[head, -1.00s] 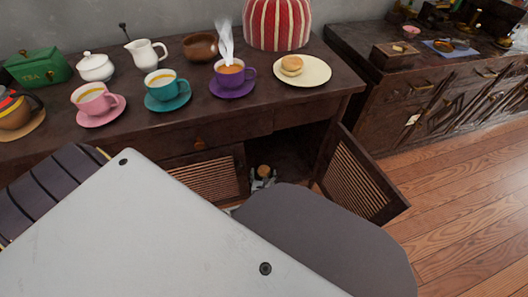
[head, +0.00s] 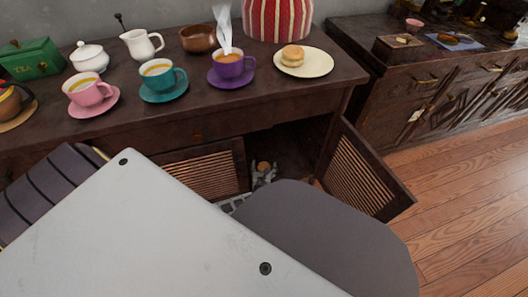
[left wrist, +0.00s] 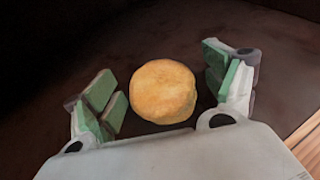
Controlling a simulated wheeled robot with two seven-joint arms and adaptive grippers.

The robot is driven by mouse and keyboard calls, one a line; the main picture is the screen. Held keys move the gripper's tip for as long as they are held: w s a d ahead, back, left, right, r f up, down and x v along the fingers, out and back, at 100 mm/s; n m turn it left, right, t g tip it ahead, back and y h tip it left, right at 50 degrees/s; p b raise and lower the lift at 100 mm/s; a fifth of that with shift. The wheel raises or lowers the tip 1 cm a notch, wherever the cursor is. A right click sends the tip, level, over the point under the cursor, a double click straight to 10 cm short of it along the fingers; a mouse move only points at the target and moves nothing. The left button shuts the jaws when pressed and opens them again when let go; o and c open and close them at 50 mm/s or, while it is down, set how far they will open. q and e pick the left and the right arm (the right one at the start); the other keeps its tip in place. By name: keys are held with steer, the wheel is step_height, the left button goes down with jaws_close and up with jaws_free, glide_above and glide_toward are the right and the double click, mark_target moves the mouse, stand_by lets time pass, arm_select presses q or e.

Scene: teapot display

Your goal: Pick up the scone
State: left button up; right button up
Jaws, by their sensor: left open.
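A round golden scone (left wrist: 163,92) lies on a dark surface in the left wrist view, between the two spread fingers of my left gripper (left wrist: 165,95). The fingers have green pads and dark space shows between each of them and the scone. In the head view the scone (head: 263,166) shows small inside the open cabinet, with my left gripper (head: 263,175) close to it. Another scone-like bun (head: 293,56) sits on a cream plate (head: 320,63) on top of the cabinet. My right gripper is not in view.
The open slatted door (head: 362,172) stands to the right of the cabinet opening; another slatted panel (head: 205,175) is on the left. Cups, including a steaming purple one (head: 230,66), stand on the dark top. Wooden floor (head: 465,190) is free at the right.

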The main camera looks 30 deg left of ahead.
arm_select(q)
steer(key=shift+c, duration=0.3)
steer(key=shift+c, duration=1.1)
steer(key=c, duration=0.7)
steer(key=shift+c, duration=0.7)
